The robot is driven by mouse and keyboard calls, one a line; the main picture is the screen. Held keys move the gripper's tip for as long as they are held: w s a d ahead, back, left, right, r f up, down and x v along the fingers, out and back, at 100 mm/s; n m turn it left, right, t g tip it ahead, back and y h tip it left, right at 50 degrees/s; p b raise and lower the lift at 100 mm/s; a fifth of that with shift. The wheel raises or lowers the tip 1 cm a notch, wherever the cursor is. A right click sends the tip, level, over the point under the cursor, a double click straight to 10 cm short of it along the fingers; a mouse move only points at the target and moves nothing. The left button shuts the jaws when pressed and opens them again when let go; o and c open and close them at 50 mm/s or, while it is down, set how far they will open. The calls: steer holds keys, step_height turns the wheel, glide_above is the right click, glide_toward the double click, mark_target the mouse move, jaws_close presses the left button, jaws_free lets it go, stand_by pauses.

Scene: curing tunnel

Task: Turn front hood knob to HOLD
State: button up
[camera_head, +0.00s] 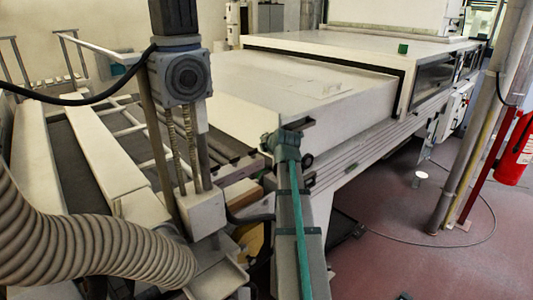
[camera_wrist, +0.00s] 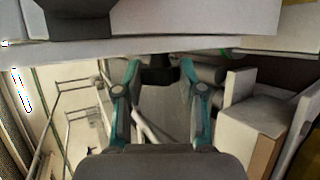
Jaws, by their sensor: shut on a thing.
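My gripper (camera_wrist: 159,67) shows in the wrist view, with a teal-and-grey finger on each side. It is shut on the dark front hood knob (camera_wrist: 158,75), which sits between the fingertips under a pale hood edge. The knob's markings and pointer are not visible, so I cannot tell its setting. In the head view, my teal-striped arm reaches up to the front corner of the pale hood (camera_head: 300,90). The fingers and the knob's face cannot be made out there.
A grey ribbed hose (camera_head: 80,240) and an upright post with a boxy grey head (camera_head: 182,76) stand left of my arm. A pale conveyor frame (camera_head: 105,160) lies at left. A red extinguisher (camera_head: 515,150) and pipes stand at right. The reddish floor (camera_head: 400,240) is mostly open.

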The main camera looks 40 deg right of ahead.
steer(key=shift+b, duration=0.35)
steer(key=o, duration=1.1)
steer(key=shift+o, duration=0.2)
steer(key=shift+s, duration=0.15)
steer(key=v, duration=1.1)
steer(key=shift+s+a, duration=0.15)
steer(key=shift+s, duration=0.3)
